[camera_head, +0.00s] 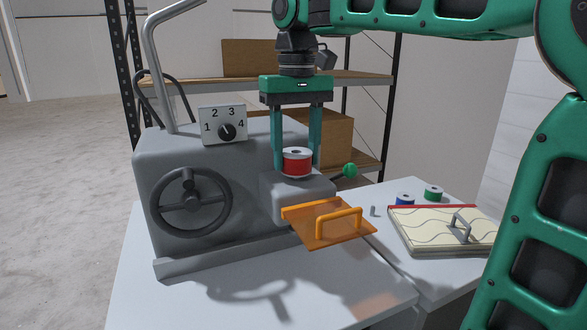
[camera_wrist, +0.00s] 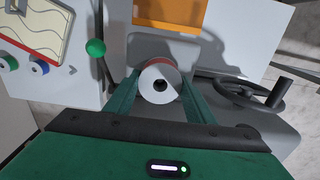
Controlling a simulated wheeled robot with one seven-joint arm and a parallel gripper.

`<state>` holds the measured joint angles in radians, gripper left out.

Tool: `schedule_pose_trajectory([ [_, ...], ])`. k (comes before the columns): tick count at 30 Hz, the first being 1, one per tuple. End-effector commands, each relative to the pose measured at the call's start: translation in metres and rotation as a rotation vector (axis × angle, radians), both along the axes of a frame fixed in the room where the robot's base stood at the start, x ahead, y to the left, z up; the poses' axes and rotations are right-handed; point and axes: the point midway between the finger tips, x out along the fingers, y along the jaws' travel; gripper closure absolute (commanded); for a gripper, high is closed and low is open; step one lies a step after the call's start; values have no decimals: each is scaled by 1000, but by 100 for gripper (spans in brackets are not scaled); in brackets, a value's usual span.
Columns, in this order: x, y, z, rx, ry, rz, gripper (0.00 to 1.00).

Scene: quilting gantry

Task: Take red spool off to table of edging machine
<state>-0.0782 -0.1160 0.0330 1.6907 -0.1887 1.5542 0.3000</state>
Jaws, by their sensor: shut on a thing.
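The red spool (camera_head: 296,162) has white ends and stands upright at the top of the grey edging machine's front block (camera_head: 290,201). My gripper (camera_head: 296,160) points straight down with one green finger on each side of the spool, shut on it. In the wrist view the spool (camera_wrist: 160,82) shows its white top with a dark hole, between the fingers. I cannot tell whether its underside touches the block. The white table (camera_head: 290,290) extends in front of the machine.
An orange guard with a handle (camera_head: 325,225) juts forward below the spool. A green knob (camera_head: 350,170) is close on the right. A handwheel (camera_head: 189,203) and dial (camera_head: 226,130) are left. Blue and green spools (camera_head: 433,193) and a quilted panel (camera_head: 440,228) lie right. The front table is clear.

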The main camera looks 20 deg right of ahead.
Motion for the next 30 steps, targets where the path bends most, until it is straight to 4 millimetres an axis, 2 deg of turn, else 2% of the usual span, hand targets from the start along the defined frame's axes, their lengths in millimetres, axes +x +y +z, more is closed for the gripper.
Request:
schedule_pose_trajectory([
  [30, 1, 1, 32, 0, -1, 1, 78],
])
